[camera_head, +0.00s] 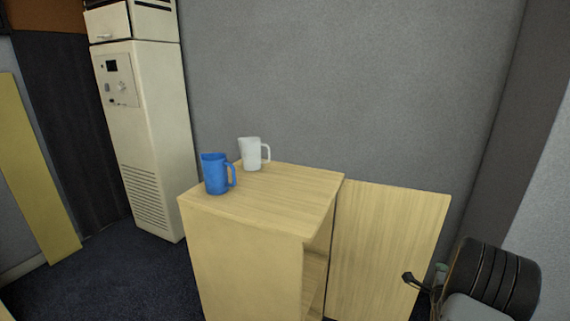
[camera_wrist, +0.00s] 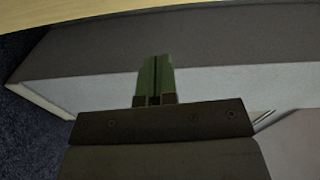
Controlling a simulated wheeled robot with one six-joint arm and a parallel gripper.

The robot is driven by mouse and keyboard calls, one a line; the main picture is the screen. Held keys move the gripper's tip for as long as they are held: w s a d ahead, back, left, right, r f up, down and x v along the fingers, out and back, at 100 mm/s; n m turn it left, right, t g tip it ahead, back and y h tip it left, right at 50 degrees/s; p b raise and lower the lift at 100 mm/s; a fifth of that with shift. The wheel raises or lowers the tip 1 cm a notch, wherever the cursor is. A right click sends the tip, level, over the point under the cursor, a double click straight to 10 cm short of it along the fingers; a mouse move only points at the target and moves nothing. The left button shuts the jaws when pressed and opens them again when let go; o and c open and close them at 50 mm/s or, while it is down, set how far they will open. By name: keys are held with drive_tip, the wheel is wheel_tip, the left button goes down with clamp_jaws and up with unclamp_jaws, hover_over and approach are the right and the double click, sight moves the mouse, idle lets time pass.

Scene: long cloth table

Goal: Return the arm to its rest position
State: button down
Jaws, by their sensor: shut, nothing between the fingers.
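My gripper (camera_wrist: 155,78) shows in the wrist view with its two green fingers side by side, shut and empty. In the head view my arm is at the lower right, beside the wooden cabinet's open panel, and part of it is cut off by the frame edge. My gripper is apart from the pitchers and holds nothing.
A wooden cabinet (camera_head: 255,240) stands in the middle, with a blue pitcher (camera_head: 215,175) and a white pitcher (camera_head: 251,154) on top. A wooden panel (camera_head: 390,235) is at its right. A tall white air conditioner (camera_head: 150,130) stands left. Dark carpet (camera_head: 120,280) is open at lower left.

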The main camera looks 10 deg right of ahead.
drive_tip(key=s+a+f+n+g+y, duration=0.2)
drive_tip(key=s+f+n+g+y, duration=0.15)
drive_tip(key=f+n+g, duration=0.35)
drive_tip(key=s+a+r+n+g+y+p, duration=0.2)
drive_tip(key=a+p, duration=0.1)
drive_tip(key=a, duration=0.3)
drive_tip(key=s+a+r+n+y+p, duration=0.2)
drive_tip(key=a+r+n+p, duration=0.6)
drive_tip(key=a+r, duration=0.8)
drive_tip(key=s+a+r+n+g+y+p, duration=0.1)
drive_tip(key=s+a+r+n+y+p, duration=0.2)
drive_tip(key=a+r, duration=1.4)
drive_tip(key=s+a+n+p, duration=0.1)
drive_tip(key=n+p, duration=0.3)
drive_tip(key=n, duration=0.1)
drive_tip(key=shift+s+y+p, duration=0.2)
drive_tip(key=shift+y+p, duration=0.15)
drive_tip(key=shift+p, duration=0.05)
drive_tip(key=shift+a, duration=0.1)
